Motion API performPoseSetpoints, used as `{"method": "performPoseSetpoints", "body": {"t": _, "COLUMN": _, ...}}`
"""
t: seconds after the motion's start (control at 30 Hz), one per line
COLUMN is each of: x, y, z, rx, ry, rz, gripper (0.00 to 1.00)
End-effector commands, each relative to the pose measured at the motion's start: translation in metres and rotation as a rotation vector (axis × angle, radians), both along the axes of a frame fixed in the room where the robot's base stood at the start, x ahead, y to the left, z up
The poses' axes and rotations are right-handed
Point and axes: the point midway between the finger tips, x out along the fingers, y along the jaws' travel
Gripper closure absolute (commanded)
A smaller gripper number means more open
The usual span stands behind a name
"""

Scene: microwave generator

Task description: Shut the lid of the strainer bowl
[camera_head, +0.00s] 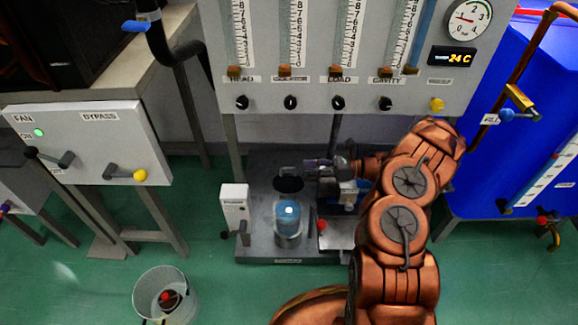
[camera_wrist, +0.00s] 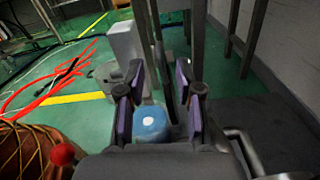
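The strainer bowl (camera_head: 288,228) is a clear cup with blue contents and a pale spot, upright on the grey base plate. A dark round piece, apparently its lid (camera_head: 288,184), stands open at its back edge. My gripper (camera_head: 312,166) is just behind and right of that lid, pointing left. In the wrist view my two purple-padded fingers (camera_wrist: 160,85) are apart with a gap between them. A blue thing with a pale spot (camera_wrist: 151,124) shows low between them; I cannot tell for sure whether it is the bowl. Contact with the lid cannot be made out.
A white switch box (camera_head: 234,205) stands left of the bowl, and a red knob (camera_head: 322,225) is close on its right. The gauge panel (camera_head: 340,95) hangs above. A bucket (camera_head: 148,285) stands on the floor, front left. A blue tank (camera_head: 500,150) is at right.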

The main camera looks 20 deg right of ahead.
Motion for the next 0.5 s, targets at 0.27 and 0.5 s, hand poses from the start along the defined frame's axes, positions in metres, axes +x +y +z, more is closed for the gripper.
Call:
{"method": "performPoseSetpoints", "body": {"t": 0.27, "x": 0.011, "y": 0.038, "z": -0.002, "rx": -0.001, "ry": 0.0, "rz": 0.002, "gripper": 0.65}}
{"method": "performPoseSetpoints", "body": {"t": 0.5, "x": 0.018, "y": 0.061, "z": -0.001, "rx": 0.001, "ry": 0.001, "rz": 0.002, "gripper": 0.65}}
